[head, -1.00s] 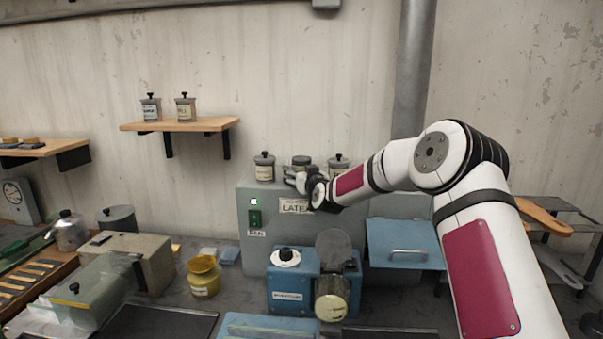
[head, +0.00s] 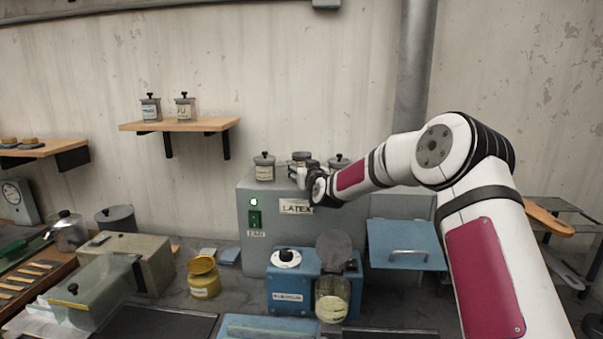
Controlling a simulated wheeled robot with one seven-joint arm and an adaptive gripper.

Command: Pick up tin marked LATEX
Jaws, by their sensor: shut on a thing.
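A grey tin (head: 301,156) with a dark lid is the middle one of three tins over the top of the grey cabinet (head: 262,231). A plate reading LATEX (head: 296,206) is on the cabinet front below it. My gripper (head: 298,171) is shut on this middle tin, seen from behind my wrist. The gripper hides the tin's lower part and any label on it. I cannot tell clearly whether its base is clear of the cabinet top.
Tins stand close on both sides: one at left (head: 264,167), one at right (head: 339,164), partly behind my arm. A vertical pipe (head: 413,70) rises behind the arm. A wooden shelf (head: 190,126) holds two tins. A blue machine (head: 290,292) stands in front of the cabinet.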

